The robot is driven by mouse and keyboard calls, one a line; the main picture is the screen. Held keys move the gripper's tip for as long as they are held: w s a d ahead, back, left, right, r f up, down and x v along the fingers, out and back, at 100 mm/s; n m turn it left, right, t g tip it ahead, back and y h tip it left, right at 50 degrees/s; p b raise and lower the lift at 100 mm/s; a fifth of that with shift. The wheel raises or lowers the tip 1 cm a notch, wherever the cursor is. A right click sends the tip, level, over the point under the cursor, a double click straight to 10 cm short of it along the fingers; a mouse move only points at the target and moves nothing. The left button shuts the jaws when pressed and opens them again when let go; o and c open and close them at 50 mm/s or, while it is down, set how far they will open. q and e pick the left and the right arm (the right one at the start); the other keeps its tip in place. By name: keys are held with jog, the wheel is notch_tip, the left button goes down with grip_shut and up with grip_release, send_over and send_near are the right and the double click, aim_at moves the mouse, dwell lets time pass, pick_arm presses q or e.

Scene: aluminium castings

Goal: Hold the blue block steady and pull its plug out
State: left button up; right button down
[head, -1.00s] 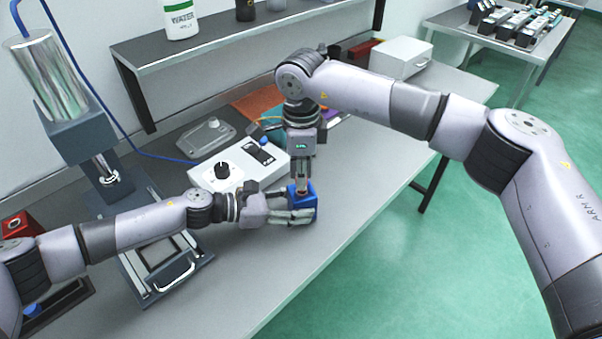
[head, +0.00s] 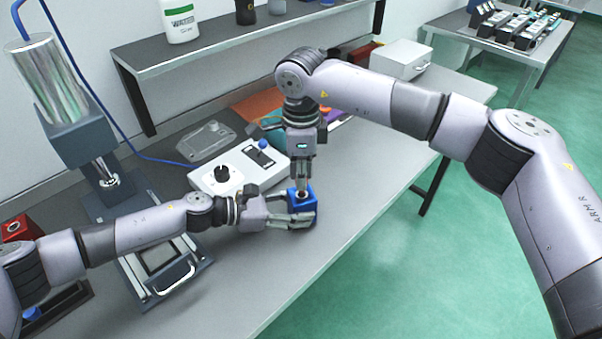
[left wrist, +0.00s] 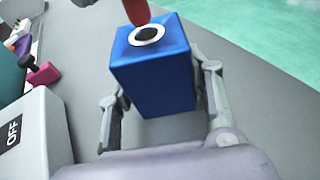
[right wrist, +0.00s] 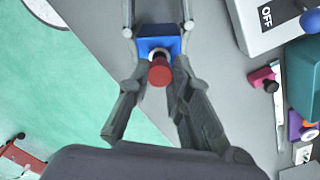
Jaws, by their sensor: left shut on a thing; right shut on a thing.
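The blue block (head: 303,212) stands on the grey bench near its front edge. My left gripper (head: 290,217) is shut on it, with a finger on each of two sides. In the left wrist view the block (left wrist: 152,75) shows a pale ring around a dark hole in its top. The red plug (left wrist: 137,11) is just above that hole, its lower end in view; whether it is fully clear is hard to tell. My right gripper (head: 303,182) points down from above. The right wrist view shows it shut on the red plug (right wrist: 159,73).
A white control box (head: 238,172) with a dial stands behind my left gripper. A press (head: 90,140) stands at the left. A shelf (head: 230,40) with bottles runs above the back. The bench right of the block is clear.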

pick_arm(q)
jog(key=shift+f, duration=0.1)
pick_arm(e)
jog(key=shift+r, duration=2.4)
pick_arm(q)
jog(key=o, duration=1.3)
jog(key=shift+a, duration=0.1)
